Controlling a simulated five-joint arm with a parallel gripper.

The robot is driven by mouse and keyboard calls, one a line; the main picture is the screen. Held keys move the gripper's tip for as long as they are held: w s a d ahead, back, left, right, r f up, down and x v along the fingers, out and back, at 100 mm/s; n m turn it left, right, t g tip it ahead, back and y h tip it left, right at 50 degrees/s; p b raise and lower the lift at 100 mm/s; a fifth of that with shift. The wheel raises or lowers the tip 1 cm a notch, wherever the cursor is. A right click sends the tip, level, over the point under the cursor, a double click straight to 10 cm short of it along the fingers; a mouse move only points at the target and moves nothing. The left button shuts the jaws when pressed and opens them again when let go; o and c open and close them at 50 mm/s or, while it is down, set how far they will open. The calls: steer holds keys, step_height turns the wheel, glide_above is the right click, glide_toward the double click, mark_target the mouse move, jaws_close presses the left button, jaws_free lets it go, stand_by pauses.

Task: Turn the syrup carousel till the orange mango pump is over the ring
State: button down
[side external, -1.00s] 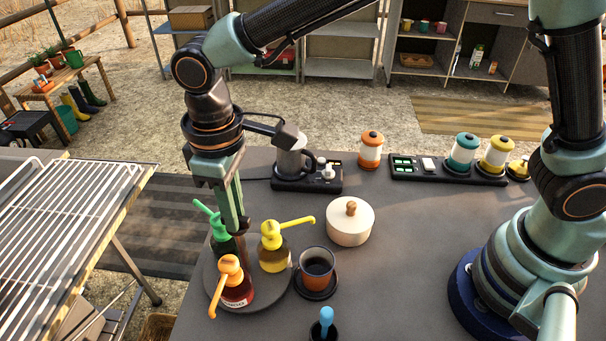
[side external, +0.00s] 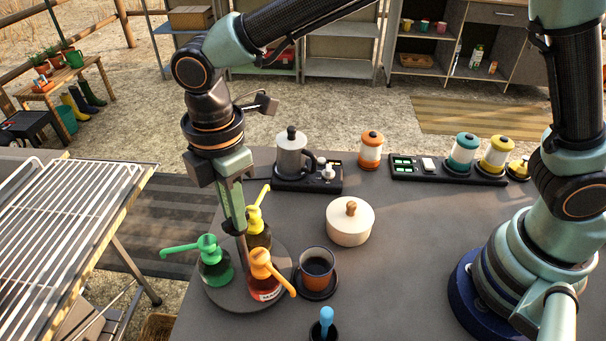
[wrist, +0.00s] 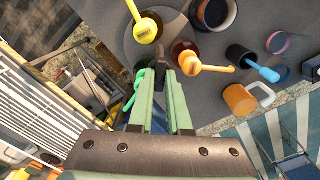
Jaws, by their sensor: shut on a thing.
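The round grey carousel (side external: 228,299) bears three pump bottles. The orange mango pump (side external: 262,264) is at its front right, its spout pointing right and forward, short of the dark cup (side external: 317,267). The cup stands on a dark round base (side external: 318,290), the likely ring. The green pump (side external: 208,247) is at the left, spout pointing left; the yellow pump (side external: 254,216) is at the back. My gripper (side external: 240,232) points down among them, shut on the carousel's central post. The post (wrist: 158,82) shows between the fingers in the wrist view; its lower part is hidden in the side view.
A lidded cream pot (side external: 349,226) stands behind the cup. A dark holder with a blue-handled tool (side external: 326,320) is in front. A moka pot (side external: 292,157) and an orange-lidded jar (side external: 371,150) stand at the back. A wire rack (side external: 60,220) lies left.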

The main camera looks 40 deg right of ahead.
steer(key=n, duration=0.3)
steer(key=shift+r+n, duration=0.1)
steer(key=shift+n, duration=2.1)
steer(key=c, duration=0.9)
jaws_free()
steer(key=shift+o, duration=0.2)
step_height(320, 180, up, 12)
